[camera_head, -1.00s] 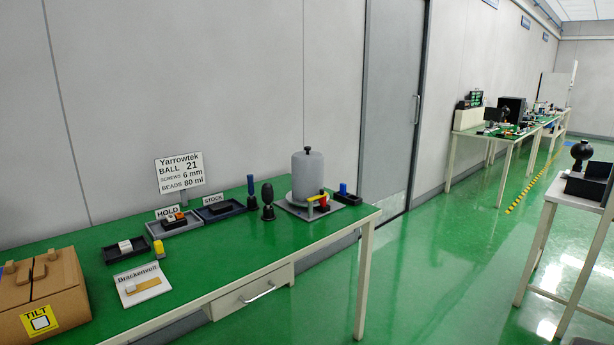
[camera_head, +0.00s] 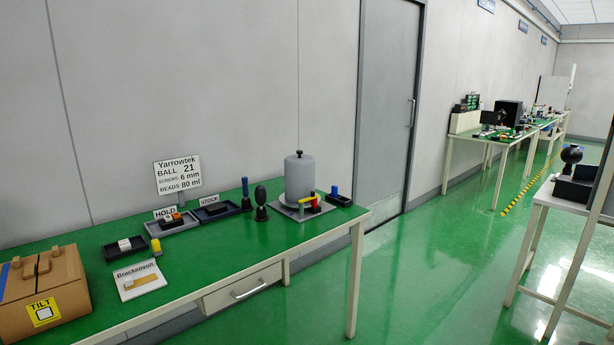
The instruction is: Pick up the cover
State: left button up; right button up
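A grey cylindrical cover (camera_head: 300,177) with a small black knob on top stands upright on a grey base plate (camera_head: 289,213), near the right end of the green-topped table. A yellow and red clamp-like piece (camera_head: 311,203) sits at its front right, on or beside the plate. I cannot tell whether it touches the cover. What is under the cover is hidden. Neither of my grippers is in view.
Another table (camera_head: 545,196) stands at right. Green floor (camera_head: 430,270) lies open between.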

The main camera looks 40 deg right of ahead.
aim_at(299, 170)
jog(key=u, duration=1)
jog(key=k, duration=0.1)
jog(key=z, duration=2.65)
jog(key=i, duration=2.25)
jog(key=u, duration=1.05)
